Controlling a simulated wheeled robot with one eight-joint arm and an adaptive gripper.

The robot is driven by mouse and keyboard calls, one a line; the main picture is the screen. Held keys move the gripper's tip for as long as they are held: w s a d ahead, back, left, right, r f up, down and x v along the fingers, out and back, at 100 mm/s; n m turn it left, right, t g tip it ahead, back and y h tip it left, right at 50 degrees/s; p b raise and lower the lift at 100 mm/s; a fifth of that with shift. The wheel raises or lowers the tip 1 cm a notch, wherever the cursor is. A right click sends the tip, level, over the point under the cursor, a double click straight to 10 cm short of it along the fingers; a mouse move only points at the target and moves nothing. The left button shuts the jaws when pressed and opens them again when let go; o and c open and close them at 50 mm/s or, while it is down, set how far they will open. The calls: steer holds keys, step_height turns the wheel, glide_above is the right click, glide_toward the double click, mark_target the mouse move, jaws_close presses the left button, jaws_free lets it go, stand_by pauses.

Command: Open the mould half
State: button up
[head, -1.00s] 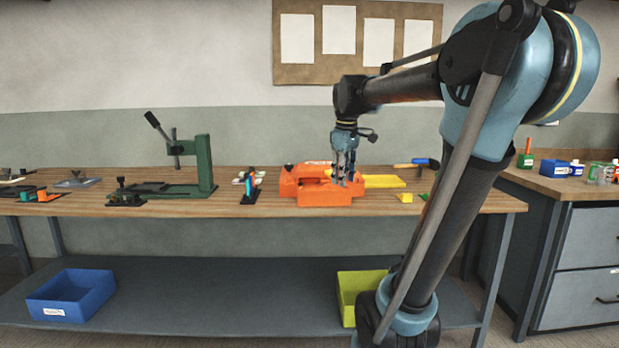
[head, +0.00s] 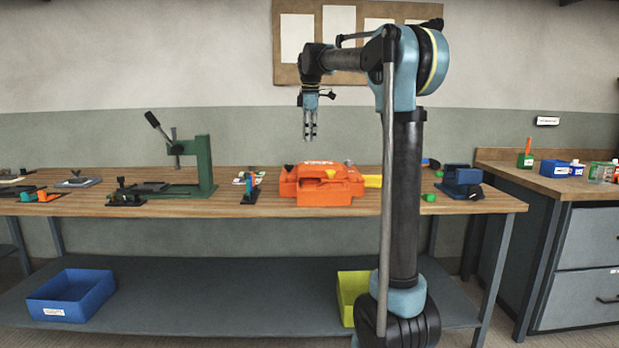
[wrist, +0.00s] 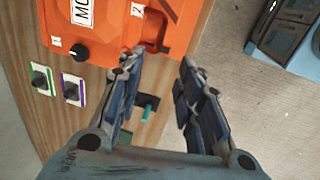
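The orange mould (head: 325,190) sits on the workbench in the middle of the head view. In the wrist view, the orange body (wrist: 110,28) lies at the top left, with a white label and a black knob. My gripper (head: 310,138) points down above the mould, clear of it. In the wrist view, my gripper's fingers (wrist: 159,65) are apart with nothing held between them.
A blue vise-like tool (head: 461,179) stands further right. A green press (head: 197,165) and small fixtures stand left. The space above the bench around my gripper is free.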

steer(key=w+f, duration=0.1)
steer(key=f, duration=0.4)
steer(key=w+f, duration=0.1)
steer(key=f, duration=0.5)
steer(key=w+f, duration=0.1)
steer(key=f, duration=0.4)
steer(key=shift+f, duration=0.35)
jaws_close()
